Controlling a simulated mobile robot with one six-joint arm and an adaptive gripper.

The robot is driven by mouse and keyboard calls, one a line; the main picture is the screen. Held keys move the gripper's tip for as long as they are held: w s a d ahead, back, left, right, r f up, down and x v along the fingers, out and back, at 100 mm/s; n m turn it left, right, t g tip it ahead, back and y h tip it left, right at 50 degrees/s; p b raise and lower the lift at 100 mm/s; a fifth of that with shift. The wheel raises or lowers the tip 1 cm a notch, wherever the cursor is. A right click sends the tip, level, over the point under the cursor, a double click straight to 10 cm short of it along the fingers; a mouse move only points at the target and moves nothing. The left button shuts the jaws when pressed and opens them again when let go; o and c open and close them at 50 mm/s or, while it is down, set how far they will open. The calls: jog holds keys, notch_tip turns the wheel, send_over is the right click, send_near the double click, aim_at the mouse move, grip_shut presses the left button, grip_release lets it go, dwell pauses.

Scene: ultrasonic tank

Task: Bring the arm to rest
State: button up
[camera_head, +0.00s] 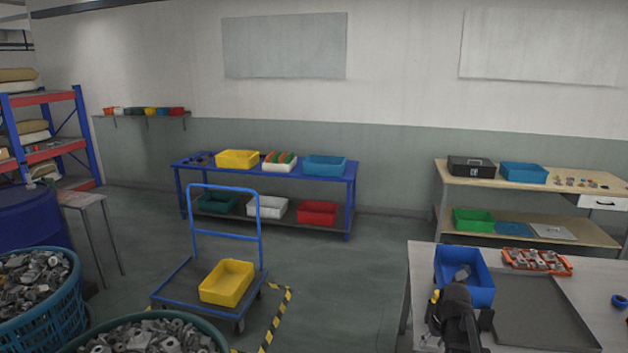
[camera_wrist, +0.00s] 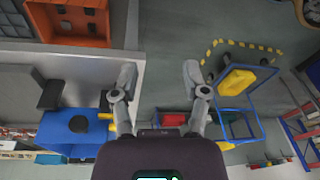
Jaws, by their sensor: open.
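My gripper (camera_wrist: 158,78) is open in the wrist view, its two grey fingers spread wide with nothing between them. Behind the gap are the light edge of a worktable and the grey floor. In the head view, the dark end of my arm (camera_head: 456,306) is at the lower right, in front of the left part of the worktable (camera_head: 417,275). It partly hides the blue bin (camera_head: 449,259) there. A grey shape shows against the bin; I cannot tell whether it is a finger or a part inside.
A grey tray (camera_head: 535,312) and an orange crate of metal parts (camera_head: 537,262) are on the worktable. A blue cart (camera_head: 180,290) with a yellow bin (camera_head: 227,282) stands left on the floor. Baskets of metal parts (camera_head: 35,318) fill the lower left. The floor between cart and worktable is clear.

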jog(key=s+a+f+g+b, duration=0.1)
jog(key=s+a+f+b, duration=0.1)
jog(key=s+a, duration=0.3)
jog(key=s+a+f+h+b, duration=0.1)
jog(key=s+a+f+b, duration=0.1)
jog(key=s+a, duration=0.4)
jog(key=a+f, duration=0.1)
jog(key=a, duration=0.3)
jog(key=shift+a+f+g+b, duration=0.25)
jog(key=shift+f+g+b, duration=0.05)
jog(key=shift+g, duration=0.1)
jog(key=shift+w, duration=0.1)
dwell(0.7)
